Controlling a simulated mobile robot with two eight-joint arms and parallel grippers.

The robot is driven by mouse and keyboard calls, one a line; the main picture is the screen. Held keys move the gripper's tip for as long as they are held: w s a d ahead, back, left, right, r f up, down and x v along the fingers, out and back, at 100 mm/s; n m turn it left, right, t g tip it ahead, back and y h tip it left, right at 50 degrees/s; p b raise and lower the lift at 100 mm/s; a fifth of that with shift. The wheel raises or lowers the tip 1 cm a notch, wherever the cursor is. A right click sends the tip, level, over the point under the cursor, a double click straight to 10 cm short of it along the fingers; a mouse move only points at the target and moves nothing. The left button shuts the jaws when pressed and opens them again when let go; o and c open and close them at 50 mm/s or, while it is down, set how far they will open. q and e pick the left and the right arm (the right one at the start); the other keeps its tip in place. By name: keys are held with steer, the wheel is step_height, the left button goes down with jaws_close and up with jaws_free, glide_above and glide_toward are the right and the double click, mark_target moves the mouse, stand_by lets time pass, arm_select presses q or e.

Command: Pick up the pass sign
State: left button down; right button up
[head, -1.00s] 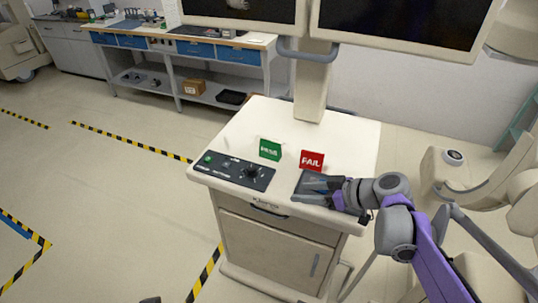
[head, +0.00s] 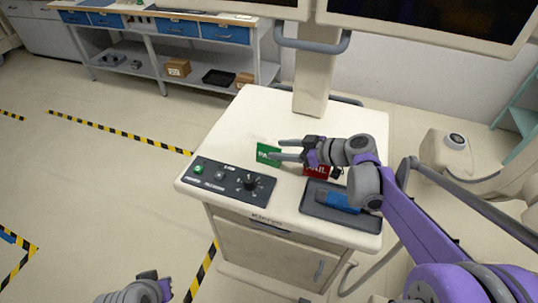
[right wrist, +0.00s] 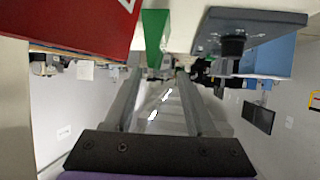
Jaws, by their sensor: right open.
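The green pass sign (head: 267,155) stands on the cart top (head: 262,115), left of the red fail sign (head: 318,171). My right gripper (head: 276,149) is open, its fingertips at the right edge of the green sign and partly over it. In the right wrist view the green sign (right wrist: 155,30) shows ahead of the spread fingers (right wrist: 158,75), and I cannot tell whether they touch it. The red sign (right wrist: 85,25) is at the upper left there. My left gripper (head: 140,290) shows only in part at the bottom edge; its jaws are unclear.
A dark control panel (head: 228,182) with a knob lies at the cart's front left. A dark tray (head: 315,208) holding a blue item (head: 338,201) lies at the front right. The monitor post (head: 313,85) rises behind the signs. The cart top behind the green sign is clear.

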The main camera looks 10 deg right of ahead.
mark_target(270, 147)
steer(key=x, duration=0.5)
steer(key=shift+w+d, duration=0.1)
steer(key=shift+w, duration=0.2)
steer(key=shift+c, duration=0.3)
jaws_close()
